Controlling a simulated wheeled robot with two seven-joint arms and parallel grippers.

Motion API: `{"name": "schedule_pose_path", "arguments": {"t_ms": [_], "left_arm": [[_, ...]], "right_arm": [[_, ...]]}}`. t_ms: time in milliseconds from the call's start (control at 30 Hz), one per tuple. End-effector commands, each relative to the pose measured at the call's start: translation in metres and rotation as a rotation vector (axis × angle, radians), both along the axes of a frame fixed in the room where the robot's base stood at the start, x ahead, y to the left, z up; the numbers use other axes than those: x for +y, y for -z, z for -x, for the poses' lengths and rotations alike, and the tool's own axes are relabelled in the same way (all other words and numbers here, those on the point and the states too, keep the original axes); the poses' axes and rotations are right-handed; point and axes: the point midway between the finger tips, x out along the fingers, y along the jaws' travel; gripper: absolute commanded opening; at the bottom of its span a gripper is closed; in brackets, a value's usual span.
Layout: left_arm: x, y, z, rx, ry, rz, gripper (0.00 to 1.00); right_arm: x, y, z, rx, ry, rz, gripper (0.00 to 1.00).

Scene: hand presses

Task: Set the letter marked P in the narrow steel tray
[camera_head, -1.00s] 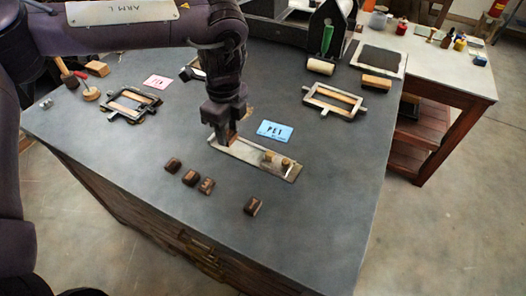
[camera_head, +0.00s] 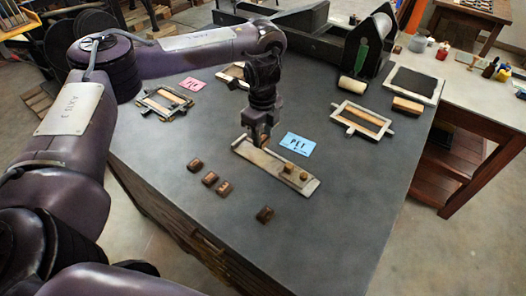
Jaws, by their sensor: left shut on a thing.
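The narrow steel tray (camera_head: 262,159) lies on the dark bench top, with small wooden pieces (camera_head: 289,168) at its right end. My left gripper (camera_head: 258,144) is over the tray's left end, pointing down, shut on a small brown block, most likely a letter. The fingers mostly hide it, and I cannot read its mark or tell whether it touches the tray. Several dark brown letter blocks (camera_head: 210,178) lie loose in front of the tray, one apart to the right (camera_head: 265,214). Their marks are too small to read. My right gripper is not in view.
A blue card reading PET (camera_head: 298,144) lies just behind the tray. A pink card (camera_head: 190,84) and framed formes (camera_head: 165,102) (camera_head: 362,121) lie farther back. A black press (camera_head: 374,50) stands at the back. The bench front right is clear.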

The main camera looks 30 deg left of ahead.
Motion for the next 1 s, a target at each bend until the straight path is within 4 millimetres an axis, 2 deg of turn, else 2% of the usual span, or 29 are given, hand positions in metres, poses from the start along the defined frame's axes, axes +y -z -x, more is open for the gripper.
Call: {"name": "schedule_pose_path", "arguments": {"t_ms": [33,233,433,900,933,1000], "left_arm": [[0.000,0.012,0.001,0.003,-0.001,0.001,0.15],[0.000,0.028,0.000,0.000,0.000,0.001,0.15],[-0.001,0.058,0.001,0.002,0.000,0.002,0.15],[0.000,0.066,0.000,0.000,0.001,0.000,0.15],[0.000,0.066,0.000,-0.001,0.001,0.000,0.36],[0.000,0.066,0.000,-0.001,0.001,0.000,0.46]], "right_arm": [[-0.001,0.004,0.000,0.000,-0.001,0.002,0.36],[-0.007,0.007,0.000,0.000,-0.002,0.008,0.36],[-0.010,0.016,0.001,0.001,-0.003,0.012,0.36],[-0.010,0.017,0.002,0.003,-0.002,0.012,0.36],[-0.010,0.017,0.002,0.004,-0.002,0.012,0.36],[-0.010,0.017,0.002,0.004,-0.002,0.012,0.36]]}}
